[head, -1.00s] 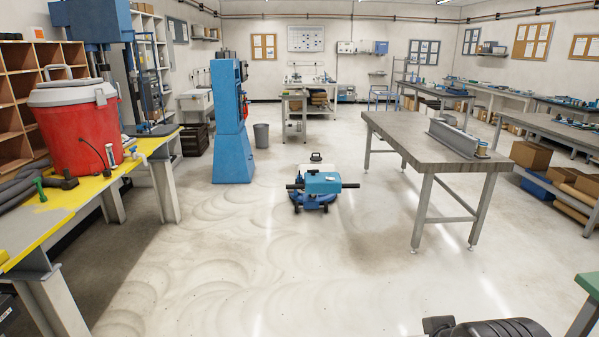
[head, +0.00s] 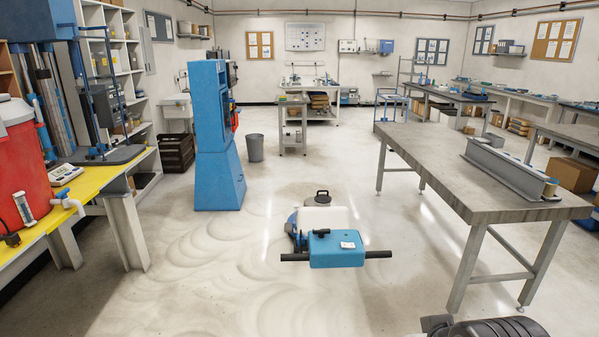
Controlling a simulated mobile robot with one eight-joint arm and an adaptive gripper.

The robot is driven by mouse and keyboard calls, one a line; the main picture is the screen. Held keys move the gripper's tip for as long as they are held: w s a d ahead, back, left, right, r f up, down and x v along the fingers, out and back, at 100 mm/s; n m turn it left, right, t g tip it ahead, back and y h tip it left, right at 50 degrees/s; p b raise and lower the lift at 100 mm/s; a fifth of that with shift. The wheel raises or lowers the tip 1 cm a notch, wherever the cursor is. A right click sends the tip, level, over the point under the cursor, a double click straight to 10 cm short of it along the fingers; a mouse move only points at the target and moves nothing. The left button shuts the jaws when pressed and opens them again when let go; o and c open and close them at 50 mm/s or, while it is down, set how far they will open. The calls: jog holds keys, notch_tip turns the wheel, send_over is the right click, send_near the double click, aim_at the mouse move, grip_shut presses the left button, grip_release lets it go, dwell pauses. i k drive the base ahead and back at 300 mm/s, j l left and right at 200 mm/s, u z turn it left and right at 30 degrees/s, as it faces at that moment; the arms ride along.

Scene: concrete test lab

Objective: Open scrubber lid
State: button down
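The floor scrubber (head: 335,250) stands on the concrete floor ahead, a little right of the middle of the head view. It has a blue body, a white tank (head: 324,219) and a black handlebar sticking out on both sides. A dark round cap or ring, likely the lid (head: 322,197), sits at its far end. I cannot tell for sure whether the lid is shut. A black part of my arm shows at the bottom right edge, well apart from the scrubber. My gripper's fingers cannot be made out.
A grey table (head: 440,165) with a metal beam stands to the right of the scrubber. A blue machine cabinet (head: 217,140) stands to its left. A yellow-topped bench (head: 85,190) with a red cooler is at far left. The floor before the scrubber is clear.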

aim_at(322, 198)
jog(key=i+u, duration=0.1)
jog(key=i, duration=1)
jog(key=i+l, duration=0.2)
jog(key=i, duration=0.9)
jog(key=i+l+u, duration=0.1)
jog(key=i+u, duration=0.35)
